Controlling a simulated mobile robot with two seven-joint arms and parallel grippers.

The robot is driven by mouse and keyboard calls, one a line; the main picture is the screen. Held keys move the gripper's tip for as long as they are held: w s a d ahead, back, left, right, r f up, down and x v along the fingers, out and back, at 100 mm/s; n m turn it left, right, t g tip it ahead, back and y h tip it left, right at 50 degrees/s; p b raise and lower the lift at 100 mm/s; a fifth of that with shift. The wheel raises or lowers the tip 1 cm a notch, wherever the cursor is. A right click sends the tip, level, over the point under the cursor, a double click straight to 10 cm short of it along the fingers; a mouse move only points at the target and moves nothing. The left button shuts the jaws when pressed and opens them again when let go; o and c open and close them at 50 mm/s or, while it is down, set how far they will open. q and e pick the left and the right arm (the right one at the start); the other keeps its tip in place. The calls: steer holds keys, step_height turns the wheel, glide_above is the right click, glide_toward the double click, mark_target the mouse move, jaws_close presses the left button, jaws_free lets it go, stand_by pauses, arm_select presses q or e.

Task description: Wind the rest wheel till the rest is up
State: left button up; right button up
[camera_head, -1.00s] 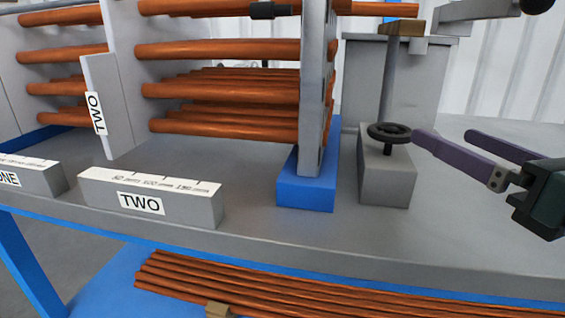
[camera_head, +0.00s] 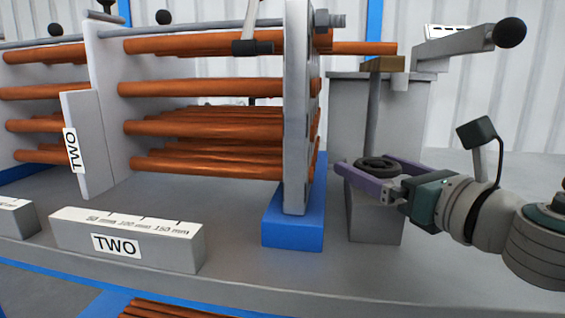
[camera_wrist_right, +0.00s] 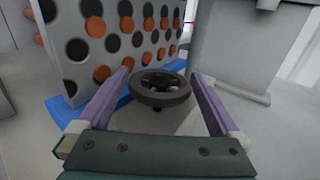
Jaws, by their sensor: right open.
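The rest wheel (camera_head: 378,164) is a small black handwheel on a thin post above a grey block (camera_head: 375,215). The rest (camera_head: 384,63) is a brown block on top of that post, just under the end of a copper rod (camera_head: 362,48); I cannot tell whether they touch. My right gripper (camera_head: 365,180) is open, with its purple fingers on either side of the wheel. In the right wrist view the wheel (camera_wrist_right: 160,88) lies between the spread fingers, apparently clear of both. My left gripper is not in view.
A perforated grey plate (camera_head: 298,120) on a blue foot (camera_head: 293,228) stands close left of the wheel, with copper rods through it. A grey lever with a black knob (camera_head: 509,33) is above right. A gauge block marked TWO (camera_head: 125,238) sits at the front left.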

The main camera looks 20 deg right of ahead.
steer(key=shift+w, duration=0.25)
steer(key=c, duration=1.2)
